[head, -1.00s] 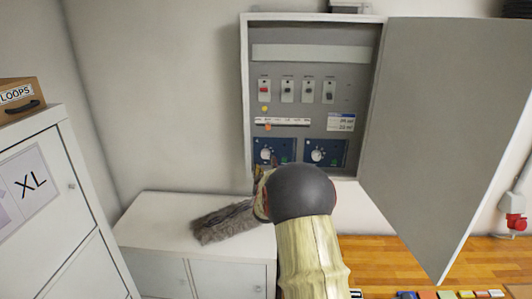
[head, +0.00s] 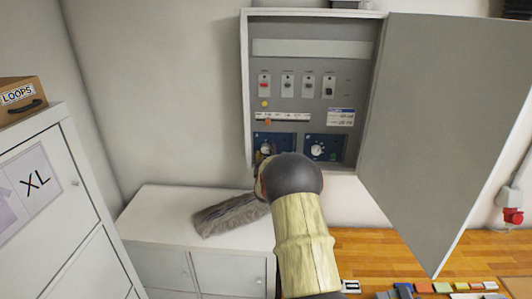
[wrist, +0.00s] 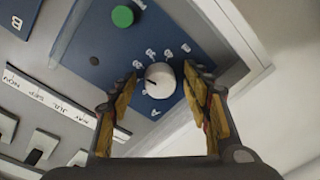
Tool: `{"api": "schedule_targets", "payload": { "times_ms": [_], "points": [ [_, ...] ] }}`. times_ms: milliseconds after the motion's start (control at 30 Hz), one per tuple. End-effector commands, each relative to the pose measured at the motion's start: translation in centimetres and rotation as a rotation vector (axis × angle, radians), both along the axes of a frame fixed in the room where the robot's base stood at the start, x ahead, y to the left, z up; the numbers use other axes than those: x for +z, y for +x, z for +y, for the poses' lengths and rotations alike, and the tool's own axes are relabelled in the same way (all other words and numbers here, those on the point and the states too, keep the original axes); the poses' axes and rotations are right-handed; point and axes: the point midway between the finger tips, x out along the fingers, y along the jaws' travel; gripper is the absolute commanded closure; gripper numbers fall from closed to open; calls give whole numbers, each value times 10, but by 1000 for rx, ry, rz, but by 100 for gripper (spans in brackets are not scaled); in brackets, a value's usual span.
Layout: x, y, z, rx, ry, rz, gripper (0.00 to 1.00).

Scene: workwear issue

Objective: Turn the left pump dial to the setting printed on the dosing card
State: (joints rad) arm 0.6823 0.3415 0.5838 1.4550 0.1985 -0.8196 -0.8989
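The left pump dial is a white round knob (head: 266,149) on a blue plate in the open wall cabinet, partly hidden by my arm. In the wrist view the same knob (wrist: 160,82) is close, with a small dark mark on its left side and printed numbers too blurred to read around it. The letter A is on its plate. My gripper (wrist: 162,72) is open, one finger on each side of the knob; I cannot tell whether they touch it. The likely dosing card (head: 340,117) is the white label above the right dial; its print is too small to read.
The right pump dial (head: 318,149) is beside the left one. A green button (wrist: 122,16) is near the left dial. The cabinet door (head: 440,110) hangs open at right. A grey duster (head: 230,216) lies on the white low cabinet (head: 155,215) below.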

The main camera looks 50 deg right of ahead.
Motion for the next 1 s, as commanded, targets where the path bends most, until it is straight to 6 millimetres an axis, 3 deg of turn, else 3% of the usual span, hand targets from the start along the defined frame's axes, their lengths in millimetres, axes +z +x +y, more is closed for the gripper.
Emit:
{"api": "schedule_targets", "payload": {
  "times_ms": [733,1000],
  "points": [
    [0,0,0,1,1,0,95],
    [-2,0,0,1,13,-17,95]
  ]
}}
